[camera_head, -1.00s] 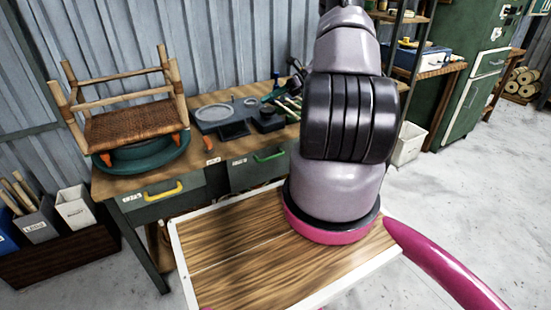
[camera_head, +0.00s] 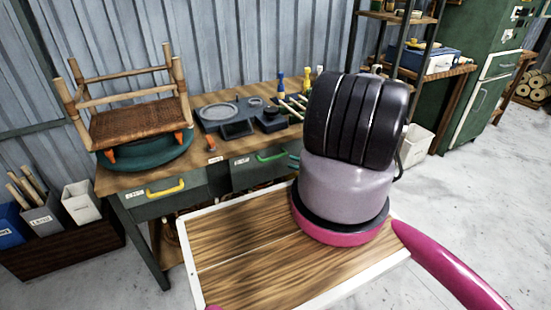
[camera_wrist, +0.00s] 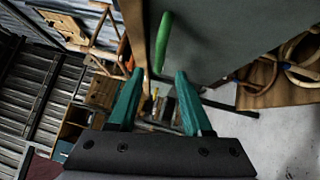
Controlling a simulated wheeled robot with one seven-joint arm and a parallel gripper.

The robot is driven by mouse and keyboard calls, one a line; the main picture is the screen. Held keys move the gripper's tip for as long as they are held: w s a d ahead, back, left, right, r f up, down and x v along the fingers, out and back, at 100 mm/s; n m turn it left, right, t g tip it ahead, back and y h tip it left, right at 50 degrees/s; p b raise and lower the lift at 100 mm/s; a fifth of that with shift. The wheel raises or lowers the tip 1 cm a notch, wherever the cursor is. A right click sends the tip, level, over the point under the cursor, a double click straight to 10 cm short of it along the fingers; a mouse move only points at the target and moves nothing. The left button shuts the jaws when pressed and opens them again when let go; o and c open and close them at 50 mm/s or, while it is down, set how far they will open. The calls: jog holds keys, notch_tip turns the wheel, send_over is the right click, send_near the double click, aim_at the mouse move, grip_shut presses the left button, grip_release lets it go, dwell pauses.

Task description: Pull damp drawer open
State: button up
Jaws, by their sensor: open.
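The workbench has two grey drawers side by side. The left drawer (camera_head: 150,198) has a yellow handle (camera_head: 165,188). The right drawer (camera_head: 247,176) has a green handle (camera_head: 272,155). Their small labels are too small to read, so I cannot tell which says damp. Both drawers look shut. My gripper has teal fingers and is open in the wrist view (camera_wrist: 160,75). The green handle (camera_wrist: 163,42) shows just beyond the gap between the fingertips, not gripped. In the head view the teal fingertips (camera_head: 294,160) peek out just right of the green handle; my arm hides the rest.
An upturned rattan-seat stool (camera_head: 130,125) rests on a green round base (camera_head: 148,155) on the bench. A grey tool tray (camera_head: 222,115) and tools lie behind the drawers. Bins (camera_head: 42,220) stand at left. Floor at right is open.

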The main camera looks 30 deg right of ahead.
aim_at(275, 157)
jog(key=x, duration=0.9)
grip_shut()
dwell(1.2)
